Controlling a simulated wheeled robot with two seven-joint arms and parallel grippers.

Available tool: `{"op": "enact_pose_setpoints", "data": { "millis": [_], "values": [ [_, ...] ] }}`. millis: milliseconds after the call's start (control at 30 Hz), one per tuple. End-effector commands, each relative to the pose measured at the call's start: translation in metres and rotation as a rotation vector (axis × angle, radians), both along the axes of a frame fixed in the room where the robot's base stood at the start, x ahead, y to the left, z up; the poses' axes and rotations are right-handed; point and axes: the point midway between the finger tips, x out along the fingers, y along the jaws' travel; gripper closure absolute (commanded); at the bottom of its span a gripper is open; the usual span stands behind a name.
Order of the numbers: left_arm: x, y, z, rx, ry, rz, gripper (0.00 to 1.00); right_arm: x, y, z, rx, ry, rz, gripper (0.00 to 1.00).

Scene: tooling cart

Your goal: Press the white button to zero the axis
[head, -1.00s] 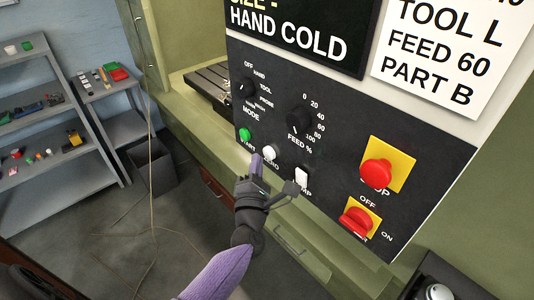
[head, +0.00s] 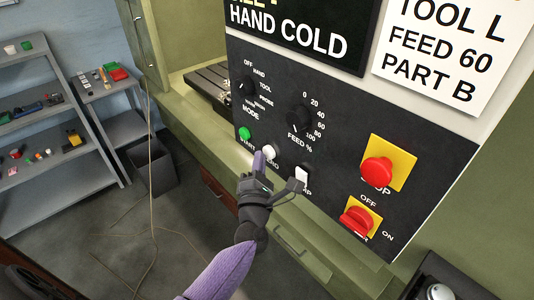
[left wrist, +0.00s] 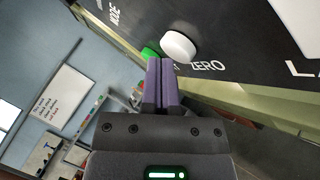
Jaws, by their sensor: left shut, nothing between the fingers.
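The white button (head: 269,152) sits on the black control panel (head: 340,160), right of the green button (head: 244,133). In the left wrist view the white button (left wrist: 178,46) has the word ZERO beside it. My left gripper (head: 258,160) is shut and empty, its purple fingers pointing up toward the panel. In the left wrist view the fingertips (left wrist: 160,62) lie just below and left of the white button, partly covering the green button (left wrist: 149,52). I cannot tell whether the fingertips touch the panel. My right gripper is out of view.
A white lamp switch (head: 302,176), a red stop button (head: 376,173) on yellow and a red rotary switch (head: 356,219) lie to the right. Two dials sit above, the mode dial (head: 246,88) and the feed dial (head: 299,118). Grey shelves (head: 50,120) stand far left.

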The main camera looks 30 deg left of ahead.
Motion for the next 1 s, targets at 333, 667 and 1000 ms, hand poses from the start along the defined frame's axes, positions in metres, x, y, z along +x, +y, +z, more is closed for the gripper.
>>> {"op": "enact_pose_setpoints", "data": {
  "millis": [333, 667, 1000],
  "values": [
    [0.0011, -0.0005, 0.0, 0.0, 0.0, 0.0, 1.0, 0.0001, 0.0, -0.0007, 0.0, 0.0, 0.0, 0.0],
    [0.0048, -0.0018, 0.0001, -0.001, -0.001, 0.0, 1.0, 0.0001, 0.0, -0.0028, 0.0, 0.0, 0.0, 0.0],
    [0.0087, -0.0034, 0.0002, 0.0, -0.002, 0.001, 1.0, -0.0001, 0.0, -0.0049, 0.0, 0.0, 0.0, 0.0]
  ]
}}
